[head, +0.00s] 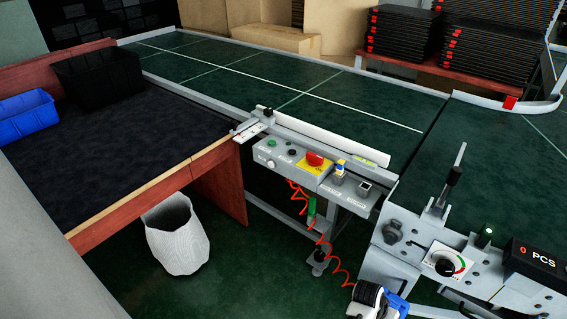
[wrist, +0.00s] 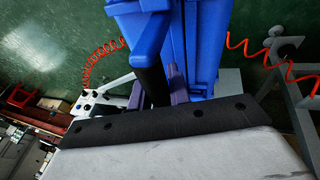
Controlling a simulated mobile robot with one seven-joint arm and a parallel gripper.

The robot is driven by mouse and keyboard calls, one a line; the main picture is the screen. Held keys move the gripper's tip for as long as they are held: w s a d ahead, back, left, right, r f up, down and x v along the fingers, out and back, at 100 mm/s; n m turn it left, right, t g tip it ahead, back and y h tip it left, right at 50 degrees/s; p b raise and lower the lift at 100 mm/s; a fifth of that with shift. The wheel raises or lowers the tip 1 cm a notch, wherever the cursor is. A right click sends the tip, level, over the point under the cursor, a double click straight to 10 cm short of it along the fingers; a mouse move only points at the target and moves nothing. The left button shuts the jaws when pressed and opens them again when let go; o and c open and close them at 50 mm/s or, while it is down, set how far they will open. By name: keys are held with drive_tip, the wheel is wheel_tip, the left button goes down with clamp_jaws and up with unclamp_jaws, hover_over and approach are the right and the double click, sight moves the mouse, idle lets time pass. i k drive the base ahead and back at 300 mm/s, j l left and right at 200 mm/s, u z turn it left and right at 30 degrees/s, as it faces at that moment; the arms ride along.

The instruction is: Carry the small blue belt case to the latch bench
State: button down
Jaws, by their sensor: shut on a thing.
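The small blue belt case (wrist: 203,45) fills the upper middle of the wrist view, close to the camera. My gripper (wrist: 160,65) is shut on it; a dark finger crosses its face and hides part of it. In the head view, a white and black part of my arm with a bit of blue (head: 394,304) shows at the bottom edge, mostly cut off. A bench with a dark top (head: 150,125) and reddish wood sides stands at the left. No label shows whether it is the latch bench.
A blue bin (head: 28,114) and a black bin (head: 98,80) stand on the dark bench. A white basket (head: 177,235) is on the floor. The green conveyor (head: 350,97) lies behind a control box (head: 287,158) with a red coiled cord (head: 325,245). A grey station (head: 405,235) stands right.

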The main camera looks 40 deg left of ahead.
sight(135, 158)
drive_tip(key=i+l+u, duration=0.2)
drive_tip(key=u, duration=0.25)
drive_tip(key=i+l+u, duration=0.2)
drive_tip(key=u, duration=0.3)
drive_tip(key=i+l+u, duration=0.1)
drive_tip(key=l+u, duration=0.65)
drive_tip(key=u, duration=0.2)
drive_tip(key=l+u, duration=0.8)
drive_tip(key=u, duration=0.15)
